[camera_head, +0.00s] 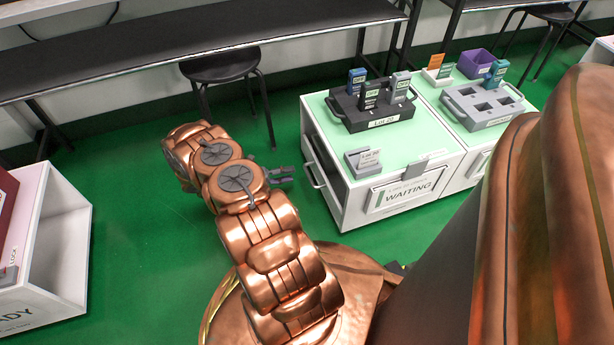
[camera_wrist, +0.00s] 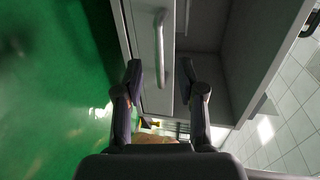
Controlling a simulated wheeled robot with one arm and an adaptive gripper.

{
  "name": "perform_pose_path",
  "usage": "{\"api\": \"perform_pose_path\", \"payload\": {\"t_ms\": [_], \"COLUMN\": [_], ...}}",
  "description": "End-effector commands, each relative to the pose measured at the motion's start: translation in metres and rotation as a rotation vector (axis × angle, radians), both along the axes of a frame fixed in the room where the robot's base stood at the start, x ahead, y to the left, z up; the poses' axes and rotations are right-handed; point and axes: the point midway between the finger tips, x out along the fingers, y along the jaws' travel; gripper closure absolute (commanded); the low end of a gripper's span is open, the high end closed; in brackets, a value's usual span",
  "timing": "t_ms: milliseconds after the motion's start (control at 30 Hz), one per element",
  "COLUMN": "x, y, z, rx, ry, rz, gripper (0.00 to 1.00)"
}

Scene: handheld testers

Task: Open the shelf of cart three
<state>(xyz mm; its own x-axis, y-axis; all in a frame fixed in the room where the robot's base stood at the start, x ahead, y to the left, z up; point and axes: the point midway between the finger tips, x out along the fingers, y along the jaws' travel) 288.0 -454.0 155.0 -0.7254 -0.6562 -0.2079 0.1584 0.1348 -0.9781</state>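A white cart (camera_head: 335,195) with a pale green top stands right of my arm and bears a "WAITING" label. I cannot read a cart number on it. A bar handle (camera_head: 315,168) is on its left face. In the wrist view the handle (camera_wrist: 160,48) is on a grey drawer front (camera_wrist: 148,98), next to an open compartment (camera_wrist: 222,70). My gripper (camera_head: 282,175) points at this face. In the wrist view my gripper (camera_wrist: 161,72) is open, with the handle appearing between its fingers; no grip on it shows. The drawer front looks closed.
A black tray (camera_head: 372,108) with several testers and a small grey holder (camera_head: 362,160) stand on this cart. Another cart (camera_head: 470,135) adjoins it on the right. A white open-fronted cart (camera_head: 62,235) stands at left. A stool (camera_head: 220,68) is behind. Green floor between is clear.

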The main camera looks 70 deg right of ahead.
Motion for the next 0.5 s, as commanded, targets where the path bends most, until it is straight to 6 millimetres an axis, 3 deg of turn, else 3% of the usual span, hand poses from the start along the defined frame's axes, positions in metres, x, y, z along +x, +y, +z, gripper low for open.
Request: {"api": "perform_pose_path", "payload": {"t_ms": [500], "x": [-0.047], "y": [-0.04], "z": [-0.017], "rx": [0.002], "ry": [0.006], "rz": [-0.002], "gripper": [0.61]}}
